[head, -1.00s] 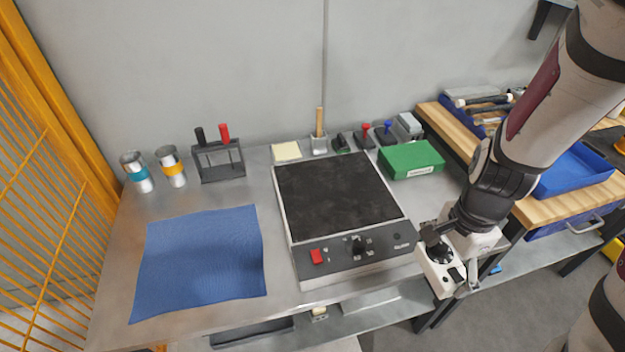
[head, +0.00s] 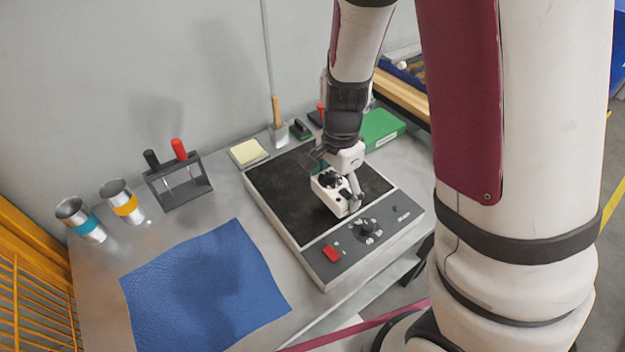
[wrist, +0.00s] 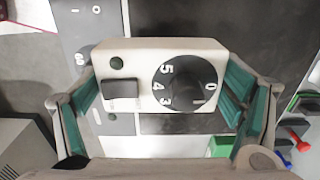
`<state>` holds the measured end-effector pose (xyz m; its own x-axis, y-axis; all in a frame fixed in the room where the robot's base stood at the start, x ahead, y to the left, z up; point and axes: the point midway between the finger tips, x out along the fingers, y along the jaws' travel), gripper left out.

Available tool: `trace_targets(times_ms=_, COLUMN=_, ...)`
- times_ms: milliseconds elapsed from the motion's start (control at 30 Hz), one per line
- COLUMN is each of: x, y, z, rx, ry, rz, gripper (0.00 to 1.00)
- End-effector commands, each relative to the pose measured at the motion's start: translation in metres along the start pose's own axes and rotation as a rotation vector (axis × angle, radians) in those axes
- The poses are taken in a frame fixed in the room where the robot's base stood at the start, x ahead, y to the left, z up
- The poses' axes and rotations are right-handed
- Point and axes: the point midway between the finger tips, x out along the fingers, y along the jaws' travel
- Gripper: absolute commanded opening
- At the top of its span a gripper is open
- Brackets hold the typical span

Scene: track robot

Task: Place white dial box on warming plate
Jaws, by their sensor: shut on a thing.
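The white dial box (head: 330,190) has a black dial and is held over the black top of the warming plate (head: 285,205). My gripper (head: 340,180) is shut on it. In the wrist view the box (wrist: 135,60) shows its numbered dial, a dark button and a round dark spot, with the teal-padded fingers of my gripper (wrist: 163,95) on either side. Whether the box touches the plate surface or hangs just above it, I cannot tell. The plate's front panel has a red switch and a black knob.
A blue cloth (head: 205,290) lies left of the plate. Two metal cups (head: 80,218), a rack with red and black handled tools (head: 178,182) and a yellow note pad (head: 248,152) stand behind. A green box (head: 382,128) is beyond the plate at right.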

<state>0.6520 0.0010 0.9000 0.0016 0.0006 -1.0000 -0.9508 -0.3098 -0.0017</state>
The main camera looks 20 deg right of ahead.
Motion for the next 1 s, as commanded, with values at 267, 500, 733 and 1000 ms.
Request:
trace_targets(times_ms=267, x=0.006, y=-0.058, z=0.005, rx=0.000, ry=0.001, rz=0.000, gripper=0.50)
trace_targets(times_ms=500, x=0.011, y=-0.070, z=0.006, rx=0.002, ry=-0.001, rz=0.002, gripper=0.50)
trace_targets(times_ms=733, x=0.040, y=-0.069, z=0.006, rx=0.003, ry=-0.001, rz=0.002, gripper=0.50)
trace_targets(times_ms=1000, x=0.042, y=-0.069, z=0.006, rx=0.001, ry=-0.001, rz=0.000, gripper=0.50)
